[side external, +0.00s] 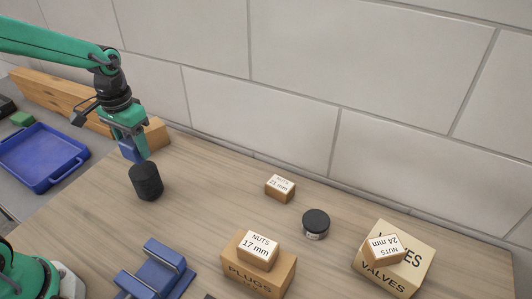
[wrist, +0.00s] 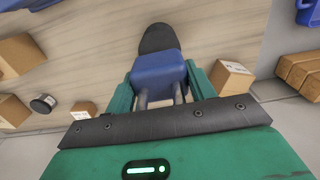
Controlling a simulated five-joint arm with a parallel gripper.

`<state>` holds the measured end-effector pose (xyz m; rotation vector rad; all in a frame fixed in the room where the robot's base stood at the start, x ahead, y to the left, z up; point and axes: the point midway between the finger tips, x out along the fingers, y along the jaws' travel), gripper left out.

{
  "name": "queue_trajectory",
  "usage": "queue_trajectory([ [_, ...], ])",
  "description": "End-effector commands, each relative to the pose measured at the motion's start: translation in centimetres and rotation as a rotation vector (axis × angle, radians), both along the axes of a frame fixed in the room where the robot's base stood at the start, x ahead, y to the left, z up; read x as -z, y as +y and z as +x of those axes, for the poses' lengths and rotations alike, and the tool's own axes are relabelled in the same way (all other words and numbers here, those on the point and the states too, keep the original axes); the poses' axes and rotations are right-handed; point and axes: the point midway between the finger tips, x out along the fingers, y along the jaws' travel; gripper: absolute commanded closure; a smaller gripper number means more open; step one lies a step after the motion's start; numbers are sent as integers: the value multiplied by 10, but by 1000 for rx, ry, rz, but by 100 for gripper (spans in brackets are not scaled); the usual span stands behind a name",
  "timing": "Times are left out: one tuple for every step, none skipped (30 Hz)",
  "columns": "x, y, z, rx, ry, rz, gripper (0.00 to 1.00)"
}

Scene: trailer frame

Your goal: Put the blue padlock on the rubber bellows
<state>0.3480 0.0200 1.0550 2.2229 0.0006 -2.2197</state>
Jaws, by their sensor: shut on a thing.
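The blue padlock (side external: 127,149) is between the fingers of my gripper (side external: 134,147), body end outward. The wrist view shows the padlock (wrist: 158,72) between the two green fingers (wrist: 160,88), its grey shackle toward the palm. The rubber bellows (side external: 146,183) is a black ribbed cylinder standing upright on the wooden table. In the side view the padlock is just above and slightly left of the bellows' top. In the wrist view the bellows (wrist: 158,38) shows beyond the padlock, partly hidden by it. I cannot tell whether they touch; they look apart.
A cardboard box (side external: 156,134) stands behind my gripper. A blue rack (side external: 157,268) is in front. To the right are a small nuts box (side external: 280,189), a black-lidded tin (side external: 315,223) and stacked plugs (side external: 258,279) and valves boxes (side external: 416,262). A blue tray (side external: 45,158) lies left.

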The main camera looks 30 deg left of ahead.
Motion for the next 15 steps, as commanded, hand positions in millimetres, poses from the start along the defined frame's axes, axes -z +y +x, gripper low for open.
queue_trajectory([
  [5,0,0,0,3,0,82],
  [8,0,0,0,4,0,82],
  [12,0,0,0,2,0,82],
  [15,0,0,0,3,0,82],
  [19,0,-1,0,3,0,82],
  [24,0,0,0,3,0,82],
  [27,0,-1,0,4,0,82],
  [29,0,0,0,3,0,82],
  [32,0,0,0,2,0,82],
  [33,0,0,0,1,0,82],
  [34,0,0,0,1,0,82],
  [35,0,0,0,1,0,82],
  [35,0,0,0,0,0,82],
  [35,0,0,0,0,0,82],
  [35,0,0,0,0,0,82],
])
